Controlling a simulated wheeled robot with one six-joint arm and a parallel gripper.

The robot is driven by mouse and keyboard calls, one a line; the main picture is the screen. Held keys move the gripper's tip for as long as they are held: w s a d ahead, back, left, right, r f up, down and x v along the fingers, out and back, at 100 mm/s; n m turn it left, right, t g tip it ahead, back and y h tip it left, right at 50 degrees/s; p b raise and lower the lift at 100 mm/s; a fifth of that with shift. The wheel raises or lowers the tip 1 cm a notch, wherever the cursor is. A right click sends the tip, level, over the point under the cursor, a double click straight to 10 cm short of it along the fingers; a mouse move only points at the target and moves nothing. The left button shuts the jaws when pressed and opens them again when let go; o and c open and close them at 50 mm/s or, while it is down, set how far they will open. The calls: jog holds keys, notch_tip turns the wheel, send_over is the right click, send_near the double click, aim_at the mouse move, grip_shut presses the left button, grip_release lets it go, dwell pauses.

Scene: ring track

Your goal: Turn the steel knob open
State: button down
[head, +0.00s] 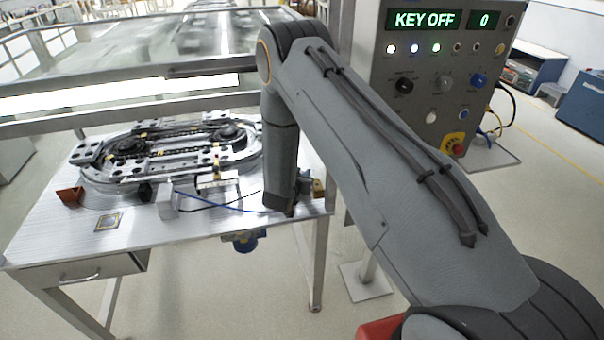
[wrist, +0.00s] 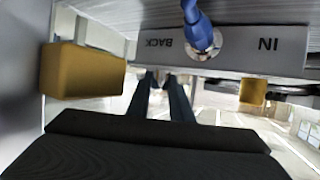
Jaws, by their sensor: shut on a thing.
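My gripper (wrist: 161,78) shows its two dark fingers in the lower middle of the wrist view, reaching toward the labelled plate. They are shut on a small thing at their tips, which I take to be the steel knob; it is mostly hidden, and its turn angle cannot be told. The grey plate (wrist: 232,47) reads "IN" and "BACK", upside down in the picture. A blue hose (wrist: 199,30) joins a round fitting on the plate. In the head view my arm's end hangs at the table's right edge, and the fingertips are not clear.
Yellow blocks sit left (wrist: 82,72) and right (wrist: 253,91) of the fingers. The metal table (head: 140,235) carries an oval ring track (head: 175,150). A control panel (head: 425,110) at the right reads "KEY OFF" and "0". Open floor lies in front of the table.

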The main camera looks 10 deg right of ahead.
jog(key=shift+h, duration=0.3)
jog(key=m+g+h+b, duration=0.1)
jog(key=b, duration=0.1)
jog(key=m+h+b, duration=0.1)
jog(key=b, duration=0.1)
jog(key=shift+w+a+f+m+g, duration=0.1)
jog(key=shift+w+f+m+g, duration=0.05)
jog(key=shift+m+g, duration=0.25)
jog(key=m+g+h+b, duration=0.2)
jog(key=b, duration=0.1)
jog(key=shift+m, duration=0.4)
jog(key=m+g+h+b, duration=0.1)
jog(key=m+g+b, duration=0.2)
jog(key=b, duration=0.2)
jog(key=m+g+h+b, duration=0.1)
jog(key=m+g+b, duration=0.2)
jog(key=g+b, duration=0.1)
jog(key=shift+f+b, duration=0.1)
jog(key=shift+b, duration=0.35)
jog(key=m+g+b, duration=0.4)
jog(key=g+b, duration=0.1)
jog(key=b, duration=0.2)
jog(key=m+g+b, duration=0.1)
jog(key=g+b, duration=0.1)
jog(key=shift+r+m+y+b, duration=0.2)
jog(key=shift+m+y+b, duration=0.1)
jog(key=shift+m+y, duration=0.1)
jog(key=shift+r, duration=0.1)
